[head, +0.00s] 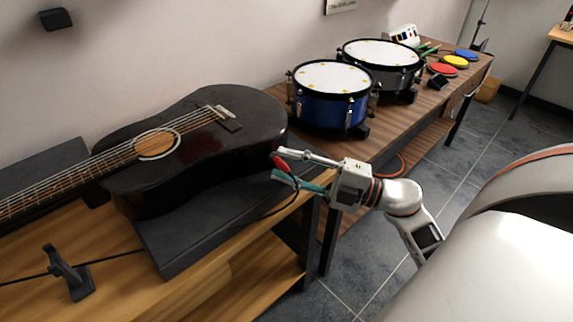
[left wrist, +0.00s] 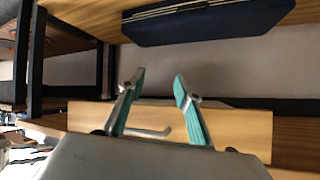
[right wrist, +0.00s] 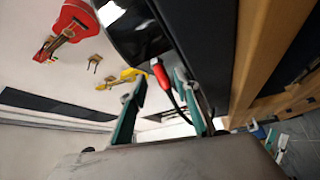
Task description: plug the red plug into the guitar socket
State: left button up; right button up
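The black acoustic guitar (head: 190,150) lies face up on a dark slab (head: 190,235) on the wooden bench. Its socket is not clearly visible. The red plug (head: 280,163) is at my right gripper's (head: 275,164) fingertips, close to the guitar's rounded right end. In the right wrist view the red plug (right wrist: 163,82) lies between the two parted fingers, nearer the right one, with a dark cable trailing from it. My right gripper looks open around it; I see no firm contact on both sides. My left gripper (left wrist: 159,78) is open and empty, outside the head view.
A blue drum (head: 332,105) and a dark drum (head: 383,70) stand on the bench behind the right gripper. Coloured pads (head: 455,61) lie farther right. A small black stand (head: 67,272) is at the front left. The tiled floor (head: 360,260) is open.

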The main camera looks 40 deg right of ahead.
jog(key=v, duration=1.1)
jog(key=shift+s+d, duration=0.2)
jog(key=shift+s, duration=0.1)
jog(key=shift+f, duration=0.1)
